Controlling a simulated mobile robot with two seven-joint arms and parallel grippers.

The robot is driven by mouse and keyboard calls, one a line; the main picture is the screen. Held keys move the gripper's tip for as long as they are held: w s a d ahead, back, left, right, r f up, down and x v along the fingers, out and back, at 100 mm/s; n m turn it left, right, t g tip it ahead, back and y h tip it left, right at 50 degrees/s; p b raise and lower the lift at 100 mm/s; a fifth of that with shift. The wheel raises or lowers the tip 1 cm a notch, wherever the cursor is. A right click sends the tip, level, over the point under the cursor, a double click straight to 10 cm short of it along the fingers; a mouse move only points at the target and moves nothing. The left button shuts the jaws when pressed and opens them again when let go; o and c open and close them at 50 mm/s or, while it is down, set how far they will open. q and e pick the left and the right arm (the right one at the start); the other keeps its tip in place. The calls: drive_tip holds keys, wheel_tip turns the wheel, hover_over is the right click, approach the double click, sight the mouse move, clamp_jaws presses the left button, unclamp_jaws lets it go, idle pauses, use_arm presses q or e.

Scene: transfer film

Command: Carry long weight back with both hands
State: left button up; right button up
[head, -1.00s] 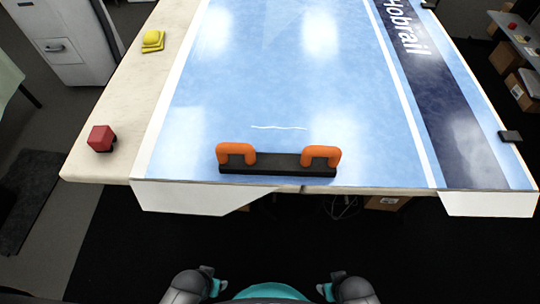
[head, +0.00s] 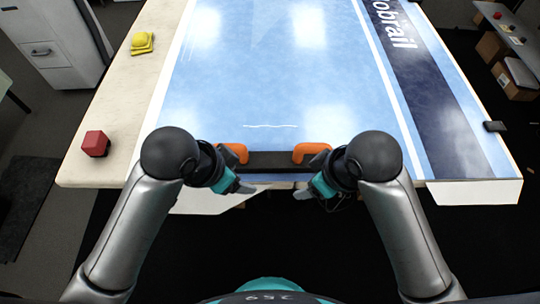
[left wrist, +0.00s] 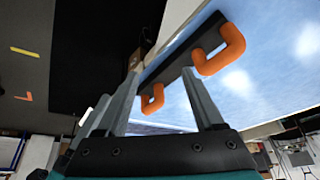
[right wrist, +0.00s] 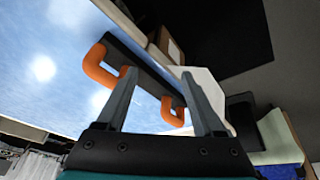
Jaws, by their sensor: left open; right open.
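The long weight is a black bar (head: 276,160) with two orange handles, lying near the front edge of the blue table. My left gripper (head: 243,189) is open and empty, in front of the left handle. My right gripper (head: 307,192) is open and empty, in front of the right handle. In the left wrist view, the bar (left wrist: 176,65) and both handles lie beyond the open fingers (left wrist: 160,100). The right wrist view shows the bar (right wrist: 145,66) beyond the open fingers (right wrist: 160,85) too.
A small dark block (head: 495,126) sits at the right edge. The blue surface (head: 260,90) behind the bar is clear.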

drive_tip(key=w+r+n, duration=0.4)
drive_tip(key=w+n, duration=0.1)
wheel_tip(320, 180, up, 5)
drive_tip(key=n+g+h, duration=0.1)
drive_tip(key=n+h, duration=0.1)
drive_tip(key=n, duration=0.2)
hover_over(313, 146)
drive_tip(key=s, duration=0.3)
use_arm(q)
drive_tip(key=w+a+r+m+g+y, duration=0.1)
drive_tip(key=w+a+r+m+y, duration=0.2)
drive_tip(key=w+r+m, duration=0.5)
drive_tip(key=shift+w+a+m+g, duration=0.15)
drive_tip(key=shift+a+m+g, duration=0.15)
drive_tip(key=shift+a, duration=0.35)
use_arm(e)
drive_tip(key=shift+w, duration=0.15)
drive_tip(key=shift+f, duration=0.1)
use_arm(q)
drive_tip(key=w+f, duration=0.1)
drive_tip(key=f, duration=0.4)
drive_tip(key=w+f, duration=0.1)
drive_tip(key=f, duration=0.4)
drive_tip(key=w+f, duration=0.1)
drive_tip(key=f, duration=0.4)
use_arm(e)
drive_tip(key=x, duration=1.5)
drive_tip(key=shift+d+f, duration=0.1)
drive_tip(key=shift+d, duration=0.1)
